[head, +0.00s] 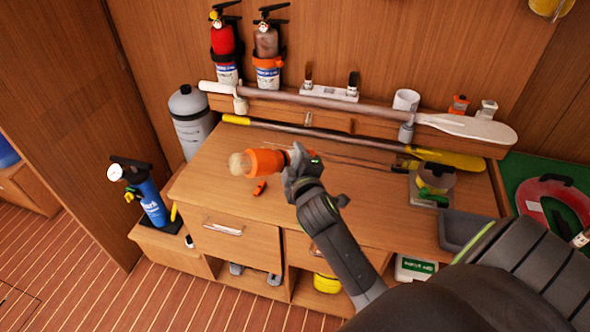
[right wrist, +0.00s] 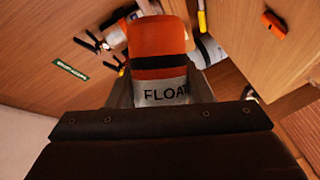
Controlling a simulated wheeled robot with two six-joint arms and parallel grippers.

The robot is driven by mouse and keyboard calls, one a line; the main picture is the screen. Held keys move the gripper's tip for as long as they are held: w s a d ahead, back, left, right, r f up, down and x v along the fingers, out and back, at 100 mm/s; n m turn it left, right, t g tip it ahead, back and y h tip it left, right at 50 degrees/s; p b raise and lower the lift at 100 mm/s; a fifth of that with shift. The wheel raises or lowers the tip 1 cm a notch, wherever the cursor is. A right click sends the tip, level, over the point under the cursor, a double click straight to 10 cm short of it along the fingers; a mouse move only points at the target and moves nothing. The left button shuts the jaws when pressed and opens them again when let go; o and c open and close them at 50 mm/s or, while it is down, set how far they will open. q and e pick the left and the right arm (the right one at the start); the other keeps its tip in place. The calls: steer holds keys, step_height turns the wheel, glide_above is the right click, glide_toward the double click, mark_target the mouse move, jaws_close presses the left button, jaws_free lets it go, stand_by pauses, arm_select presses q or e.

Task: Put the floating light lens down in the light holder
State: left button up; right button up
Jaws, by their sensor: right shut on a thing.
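The floating light (head: 265,162) has an orange body and a clear, rounded lens. It lies nearly level above the wooden counter, with the lens pointing left. My right gripper (head: 289,163) is shut on its right end. In the right wrist view the orange body (right wrist: 158,38) shows a black band and a white part lettered "FLOAT" between the fingers; the lens is out of sight. A white, open-topped cup (head: 405,99) on the back ledge looks like the light holder, but I cannot be sure. It looks empty and is apart from the light. My left gripper is not in view.
A paddle (head: 470,128) and a yellow-ended pole (head: 455,158) run along the back. Fire extinguishers (head: 226,50) stand at the back left. A small orange item (head: 259,187) lies below the light. A grey tray (head: 462,230) is at the right. The counter's left middle is mostly clear.

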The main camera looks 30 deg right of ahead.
steer(key=n+t+b, duration=0.1)
steer(key=n+b, duration=0.2)
steer(key=n+t+b, duration=0.1)
steer(key=n+b, duration=0.2)
steer(key=n+t+h+b, duration=0.1)
steer(key=n+b, duration=0.3)
steer(key=shift+f+t, duration=0.25)
steer(key=shift+t, duration=0.15)
steer(key=shift+r+n+t+p, duration=0.3)
steer(key=shift+n+t, duration=0.1)
steer(key=shift+n, duration=0.6)
steer(key=n+t+y, duration=0.1)
steer(key=n, duration=0.3)
steer(key=n+t+y, duration=0.1)
steer(key=n+y, duration=0.1)
steer(key=n, duration=0.2)
steer(key=shift+b, duration=0.3)
steer(key=n+y, duration=0.2)
steer(key=n, duration=0.1)
steer(key=n+y, duration=0.1)
steer(key=n, duration=0.2)
steer(key=shift+n+t+y, duration=0.4)
